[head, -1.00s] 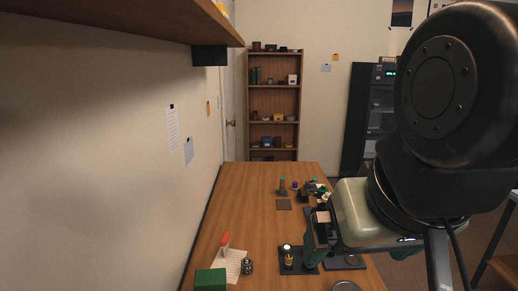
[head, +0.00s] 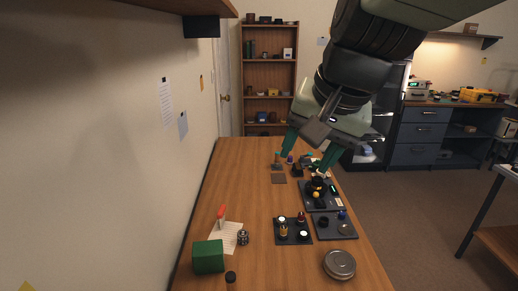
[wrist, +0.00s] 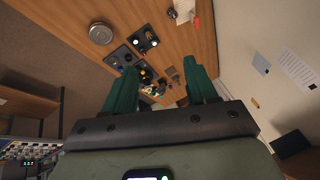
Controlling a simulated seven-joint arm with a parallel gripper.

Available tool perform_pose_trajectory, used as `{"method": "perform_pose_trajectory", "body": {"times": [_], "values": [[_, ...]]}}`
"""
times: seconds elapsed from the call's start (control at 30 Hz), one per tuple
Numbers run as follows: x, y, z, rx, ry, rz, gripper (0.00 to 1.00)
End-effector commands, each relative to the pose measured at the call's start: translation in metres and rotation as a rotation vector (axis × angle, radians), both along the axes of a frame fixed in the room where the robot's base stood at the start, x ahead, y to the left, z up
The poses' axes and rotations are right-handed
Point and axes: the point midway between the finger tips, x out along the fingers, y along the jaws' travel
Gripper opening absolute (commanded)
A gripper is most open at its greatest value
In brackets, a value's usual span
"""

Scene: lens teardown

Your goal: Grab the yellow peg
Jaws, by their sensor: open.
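The yellow peg (head: 283,232) stands upright on a small dark tray (head: 307,241) on the wooden table, in the head view. A white-topped piece, a dark red piece and a black-and-white piece share this tray. A smaller yellow piece (head: 316,195) sits on another dark tray farther back. My gripper (head: 308,155) is open and empty, with green fingers spread, high above the far part of the table and well apart from the peg. In the wrist view my open gripper (wrist: 160,66) shows the trays beyond its fingers; the peg is too small to tell there.
A round metal tin (head: 339,264) lies at the right table edge. A green block (head: 208,257), a red-handled tool (head: 222,217) on paper and a small dark cylinder (head: 231,280) are at the left front. Small parts crowd the far end. A wall stands along the left.

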Motion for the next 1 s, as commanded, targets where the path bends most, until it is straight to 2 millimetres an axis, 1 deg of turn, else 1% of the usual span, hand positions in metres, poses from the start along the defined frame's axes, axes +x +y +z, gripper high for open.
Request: {"method": "perform_pose_trajectory", "body": {"times": [0.03, 0.17, 0.2, 0.27, 0.3, 0.37, 0.4, 0.47, 0.5, 0.57, 0.6, 0.67, 0.7, 0.77, 0.8, 0.87, 0.9, 1.0], "values": [[0.021, -0.002, -0.010, 0.046, 0.059, -0.046, 0.57], [0.068, -0.005, -0.035, 0.172, 0.184, -0.161, 0.57], [0.083, -0.007, -0.044, 0.212, 0.223, -0.198, 0.57], [0.104, -0.011, -0.060, 0.273, 0.279, -0.254, 0.57], [0.117, -0.014, -0.072, 0.315, 0.318, -0.290, 0.57], [0.137, -0.018, -0.091, 0.380, 0.373, -0.346, 0.57], [0.149, -0.022, -0.104, 0.424, 0.410, -0.384, 0.57], [0.167, -0.028, -0.126, 0.492, 0.465, -0.441, 0.57], [0.178, -0.033, -0.141, 0.537, 0.502, -0.480, 0.57], [0.193, -0.040, -0.165, 0.607, 0.556, -0.538, 0.57], [0.202, -0.045, -0.182, 0.656, 0.591, -0.576, 0.57], [0.215, -0.053, -0.208, 0.728, 0.643, -0.633, 0.57], [0.222, -0.059, -0.225, 0.778, 0.678, -0.674, 0.57], [0.232, -0.068, -0.253, 0.856, 0.728, -0.733, 0.57], [0.237, -0.073, -0.271, 0.908, 0.760, -0.771, 0.57], [0.243, -0.082, -0.299, 0.987, 0.808, -0.828, 0.57], [0.246, -0.087, -0.317, 1.037, 0.836, -0.865, 0.57], [0.250, -0.099, -0.355, 1.150, 0.898, -0.943, 0.57]]}}
